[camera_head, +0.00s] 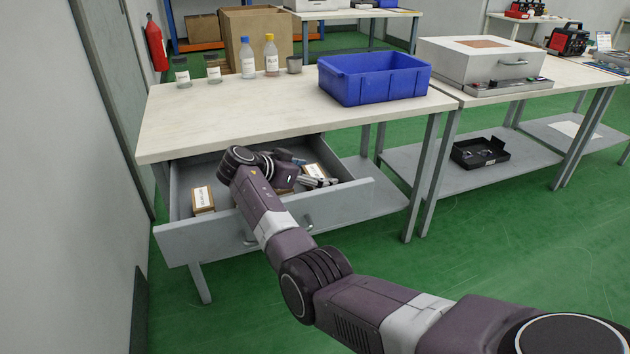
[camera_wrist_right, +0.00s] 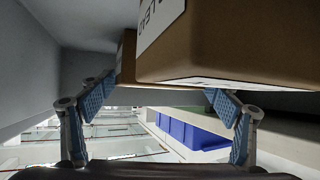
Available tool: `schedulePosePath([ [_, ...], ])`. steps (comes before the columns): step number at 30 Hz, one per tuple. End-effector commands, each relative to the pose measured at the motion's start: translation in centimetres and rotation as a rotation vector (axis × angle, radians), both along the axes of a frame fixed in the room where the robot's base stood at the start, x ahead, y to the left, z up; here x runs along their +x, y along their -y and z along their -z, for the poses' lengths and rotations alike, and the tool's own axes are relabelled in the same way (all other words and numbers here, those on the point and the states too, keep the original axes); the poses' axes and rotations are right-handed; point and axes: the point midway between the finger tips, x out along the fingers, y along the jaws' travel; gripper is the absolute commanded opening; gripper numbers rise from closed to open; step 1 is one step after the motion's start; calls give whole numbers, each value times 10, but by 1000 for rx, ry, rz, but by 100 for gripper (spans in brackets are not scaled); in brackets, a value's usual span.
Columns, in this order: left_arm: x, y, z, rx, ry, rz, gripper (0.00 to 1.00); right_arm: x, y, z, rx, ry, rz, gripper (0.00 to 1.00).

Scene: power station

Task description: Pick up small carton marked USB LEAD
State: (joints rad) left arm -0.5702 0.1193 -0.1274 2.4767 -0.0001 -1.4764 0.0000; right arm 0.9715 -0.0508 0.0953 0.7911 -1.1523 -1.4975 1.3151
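My right gripper (camera_head: 316,182) reaches into the open drawer, at the end of my bent arm. In the right wrist view its blue-padded fingers (camera_wrist_right: 160,93) stand wide apart. A brown carton (camera_wrist_right: 215,55) with a white label is close in front of them, towards the upper right; only part of its lettering shows. A second brown carton (camera_wrist_right: 126,58) is behind it. In the head view one labelled carton (camera_head: 203,200) sits at the drawer's left, and another (camera_head: 313,170) is beside my gripper. The lettering is too small to read there. My left gripper is not in view.
The drawer (camera_head: 340,205) is pulled out beneath a pale tabletop (camera_head: 215,122). Its walls and the tabletop edge are close around my right arm. A blue bin (camera_head: 372,82), bottles (camera_head: 248,62) and jars stand on top. A black tray (camera_head: 479,152) lies on a lower shelf.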

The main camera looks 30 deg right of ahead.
Motion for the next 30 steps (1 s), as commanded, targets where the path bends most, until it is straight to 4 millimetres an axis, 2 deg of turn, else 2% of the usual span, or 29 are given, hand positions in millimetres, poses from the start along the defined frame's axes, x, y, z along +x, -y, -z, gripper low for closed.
schedulePosePath([
  [1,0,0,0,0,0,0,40,0,0,0,0,0,0,74],
  [8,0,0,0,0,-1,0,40,0,0,-1,-1,0,0,50],
  [17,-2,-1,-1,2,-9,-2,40,0,0,-7,-1,2,0,50],
  [22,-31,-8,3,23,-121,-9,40,1,0,-36,-1,7,0,50],
  [30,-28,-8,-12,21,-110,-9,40,1,0,-115,-2,7,0,50],
])
